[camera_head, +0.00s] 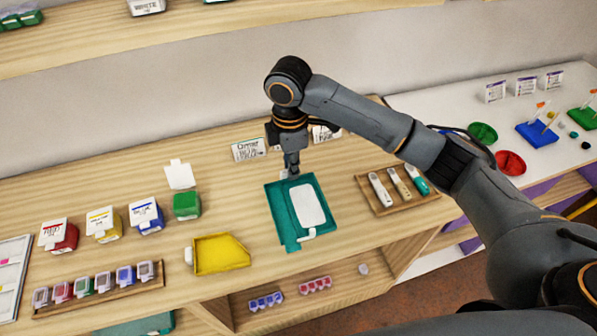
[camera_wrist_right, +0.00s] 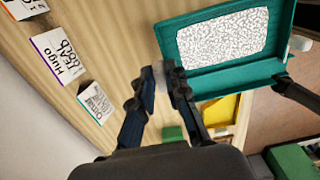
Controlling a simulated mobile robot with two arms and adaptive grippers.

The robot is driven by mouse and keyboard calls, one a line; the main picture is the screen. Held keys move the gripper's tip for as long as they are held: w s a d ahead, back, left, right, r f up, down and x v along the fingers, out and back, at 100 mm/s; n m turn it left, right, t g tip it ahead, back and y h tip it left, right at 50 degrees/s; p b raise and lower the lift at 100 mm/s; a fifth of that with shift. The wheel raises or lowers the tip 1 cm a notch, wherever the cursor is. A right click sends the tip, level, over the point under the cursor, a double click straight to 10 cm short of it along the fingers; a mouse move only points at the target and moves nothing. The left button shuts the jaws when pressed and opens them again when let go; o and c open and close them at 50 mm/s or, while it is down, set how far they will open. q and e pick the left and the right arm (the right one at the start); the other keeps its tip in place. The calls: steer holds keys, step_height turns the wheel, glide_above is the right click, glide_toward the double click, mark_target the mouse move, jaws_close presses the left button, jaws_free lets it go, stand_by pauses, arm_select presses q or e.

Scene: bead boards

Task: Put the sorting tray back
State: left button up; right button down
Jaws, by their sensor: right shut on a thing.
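The sorting tray, a teal tray (camera_head: 277,217) with a white speckled panel, is over the middle of the wooden counter. In the right wrist view the tray (camera_wrist_right: 215,85) fills the upper right. A pale tab sits at its front edge. My right gripper (camera_head: 290,173) points down at the tray's back edge. It is shut on a small pale grip there, seen between the fingertips in the wrist view (camera_wrist_right: 165,75). I cannot tell whether the tray rests on the counter or hangs slightly above it.
A yellow scoop tray (camera_head: 220,253) lies left of the teal tray. A wooden holder (camera_head: 374,200) with several tools lies right. Red, yellow, blue and green boxes (camera_head: 187,206) stand left, behind a rack of small jars (camera_head: 100,298). Label cards (camera_head: 249,149) stand behind. An open shelf is below.

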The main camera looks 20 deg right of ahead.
steer(key=f, duration=0.1)
steer(key=w+d+f, duration=0.1)
steer(key=w+f, duration=0.1)
steer(key=shift+w+d+f, duration=0.1)
steer(key=shift+d+f, duration=0.1)
steer(key=shift+d, duration=0.2)
steer(key=f, duration=0.1)
steer(key=f+p, duration=0.2)
steer(key=shift+w+d, duration=0.15)
steer(key=shift+d, duration=0.1)
steer(key=shift+f, duration=0.4)
steer(key=shift+f, duration=0.15)
steer(key=c, duration=1.3)
jaws_free()
steer(key=shift+c, duration=0.2)
step_height(320, 180, up, 12)
steer(key=b, duration=0.2)
steer(key=shift+r+b, duration=0.2)
steer(key=shift+b, duration=0.2)
